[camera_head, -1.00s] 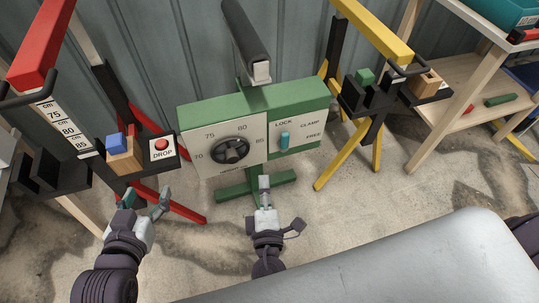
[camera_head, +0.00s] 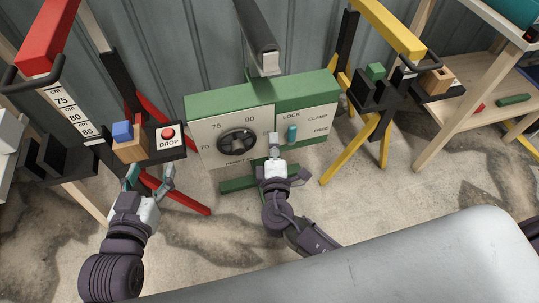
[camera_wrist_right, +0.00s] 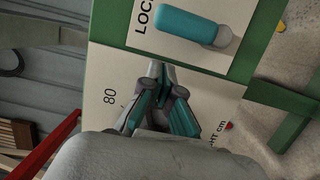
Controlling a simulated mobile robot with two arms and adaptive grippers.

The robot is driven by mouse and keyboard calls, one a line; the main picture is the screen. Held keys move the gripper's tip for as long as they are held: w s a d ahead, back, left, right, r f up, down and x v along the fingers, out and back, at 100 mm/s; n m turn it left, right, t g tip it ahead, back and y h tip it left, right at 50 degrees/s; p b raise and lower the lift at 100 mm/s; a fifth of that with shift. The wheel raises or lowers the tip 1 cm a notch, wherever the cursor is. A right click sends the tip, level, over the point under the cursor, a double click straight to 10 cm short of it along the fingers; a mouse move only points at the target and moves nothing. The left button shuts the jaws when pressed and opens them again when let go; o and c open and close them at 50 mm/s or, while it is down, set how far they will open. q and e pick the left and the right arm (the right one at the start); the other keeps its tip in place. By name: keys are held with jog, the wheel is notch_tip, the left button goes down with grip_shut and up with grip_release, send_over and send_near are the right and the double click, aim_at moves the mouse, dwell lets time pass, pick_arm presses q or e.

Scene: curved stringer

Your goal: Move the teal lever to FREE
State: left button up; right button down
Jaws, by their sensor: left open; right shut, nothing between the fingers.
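The teal lever (camera_head: 292,133) is on the right-hand white plate of the green box (camera_head: 262,96). It stands upright with its teal end just below LOCK; CLAMP and FREE are to its right. In the right wrist view the lever (camera_wrist_right: 195,27) is unobstructed, its pale end at the right. My right gripper (camera_head: 274,138) is shut and empty in front of the box, left of the lever and apart from it. Its closed fingertips (camera_wrist_right: 155,72) also show in the wrist view. My left gripper (camera_head: 150,173) is open and empty below the DROP button box.
A black dial (camera_head: 237,142) is just left of my right gripper. A red DROP button (camera_head: 168,133) and a blue block (camera_head: 122,131) are on the left stand. A yellow stand (camera_head: 385,30) is at the right. A grey surface (camera_head: 430,255) fills the lower right.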

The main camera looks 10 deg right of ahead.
aim_at(291, 133)
jog(key=shift+d, duration=1.3)
